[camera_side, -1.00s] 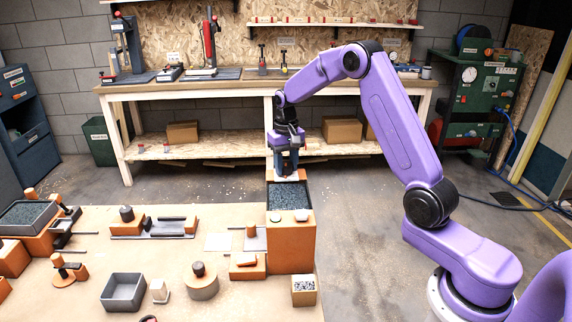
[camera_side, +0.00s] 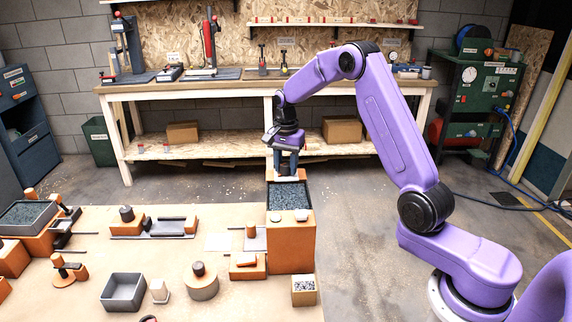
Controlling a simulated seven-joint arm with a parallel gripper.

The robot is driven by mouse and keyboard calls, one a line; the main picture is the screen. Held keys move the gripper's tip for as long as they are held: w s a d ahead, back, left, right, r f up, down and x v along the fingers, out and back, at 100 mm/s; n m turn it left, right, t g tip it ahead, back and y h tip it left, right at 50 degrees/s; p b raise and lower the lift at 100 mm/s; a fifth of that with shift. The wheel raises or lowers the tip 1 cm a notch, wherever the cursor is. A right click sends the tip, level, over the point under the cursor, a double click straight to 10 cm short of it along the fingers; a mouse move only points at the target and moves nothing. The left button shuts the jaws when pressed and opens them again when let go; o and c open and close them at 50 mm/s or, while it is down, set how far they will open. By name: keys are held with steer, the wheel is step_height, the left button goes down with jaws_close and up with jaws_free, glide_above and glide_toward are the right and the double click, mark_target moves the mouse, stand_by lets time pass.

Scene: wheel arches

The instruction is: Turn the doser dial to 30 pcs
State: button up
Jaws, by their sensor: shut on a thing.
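The doser is a tall orange box (camera_side: 291,245) at the right end of the work table, with an open top full of dark grey granules (camera_side: 288,196). My gripper (camera_side: 287,174) points down over its far end, by a pale plate there. The fingers are shut on the doser dial, which is mostly hidden between them. The dial's scale and any 30 pcs mark are too small to read.
A small box of granules (camera_side: 304,292) stands at the table's front right. A workbench (camera_side: 200,88) runs behind.

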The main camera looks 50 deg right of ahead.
mark_target(286, 163)
steer(key=shift+m, duration=0.6)
steer(key=shift+r, duration=0.1)
steer(key=o, duration=1.1)
steer(key=shift+c, duration=0.2)
step_height(286, 163, up, 17)
steer(key=shift+r, duration=0.15)
